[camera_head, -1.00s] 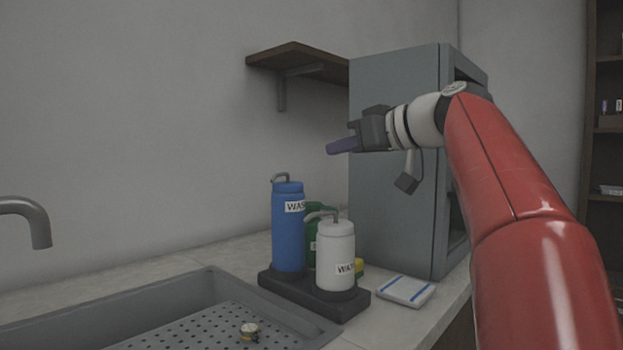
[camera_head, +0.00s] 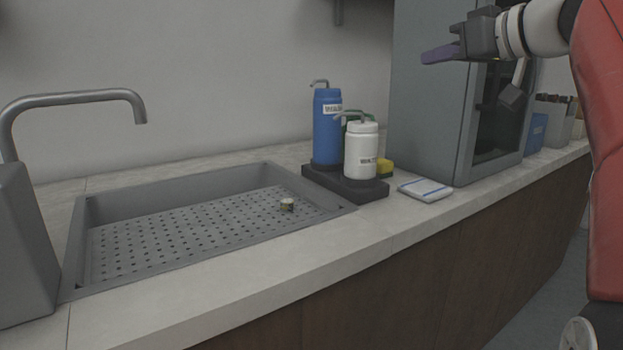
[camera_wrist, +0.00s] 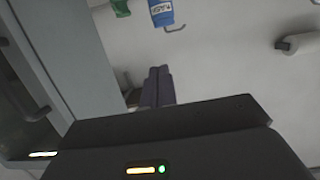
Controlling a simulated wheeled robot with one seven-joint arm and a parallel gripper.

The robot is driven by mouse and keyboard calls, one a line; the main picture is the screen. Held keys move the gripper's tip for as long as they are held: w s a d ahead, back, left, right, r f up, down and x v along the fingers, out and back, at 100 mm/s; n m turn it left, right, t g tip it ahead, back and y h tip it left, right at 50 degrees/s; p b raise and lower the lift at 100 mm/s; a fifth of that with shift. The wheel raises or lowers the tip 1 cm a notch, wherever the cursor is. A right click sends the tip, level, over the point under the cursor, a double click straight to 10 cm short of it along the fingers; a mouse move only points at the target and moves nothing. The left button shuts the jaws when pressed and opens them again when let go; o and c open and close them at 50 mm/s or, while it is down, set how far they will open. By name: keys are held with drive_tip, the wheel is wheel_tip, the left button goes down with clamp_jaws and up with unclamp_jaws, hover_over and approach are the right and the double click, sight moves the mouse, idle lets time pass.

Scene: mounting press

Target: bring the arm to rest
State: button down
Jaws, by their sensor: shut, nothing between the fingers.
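My gripper (camera_head: 440,54) is at the upper right of the head view, held well above the counter and in front of the grey cabinet. Its fingers point left and are shut, with nothing between them. In the wrist view the closed purple-grey fingers (camera_wrist: 157,88) show at the middle, with the wall behind them. My red arm runs down the right edge of the head view, and part of it is cut off.
A blue bottle (camera_head: 327,128) and a white bottle (camera_head: 360,152) stand in a dark tray (camera_head: 345,187) beside the sink (camera_head: 170,262). A small round piece (camera_head: 287,204) lies in the sink.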

drive_tip(key=s+a+f+m+g+h, duration=0.2)
drive_tip(key=s+a+f, duration=0.1)
drive_tip(key=f, duration=0.5)
drive_tip(key=s+a+f+m+g+h, duration=0.1)
drive_tip(key=s+a+f+m+h, duration=0.15)
drive_tip(key=f, duration=0.55)
drive_tip(key=s+f+m+g+h, duration=0.1)
drive_tip(key=s+f+g+h, duration=0.1)
drive_tip(key=s+f, duration=0.8)
drive_tip(key=s+f+m+g+h, duration=0.1)
drive_tip(key=s+f, duration=0.8)
drive_tip(key=f, duration=0.9)
drive_tip(key=shift+s+d+g+h, duration=0.3)
drive_tip(key=shift+s+g+h, duration=0.15)
drive_tip(key=shift+g, duration=0.25)
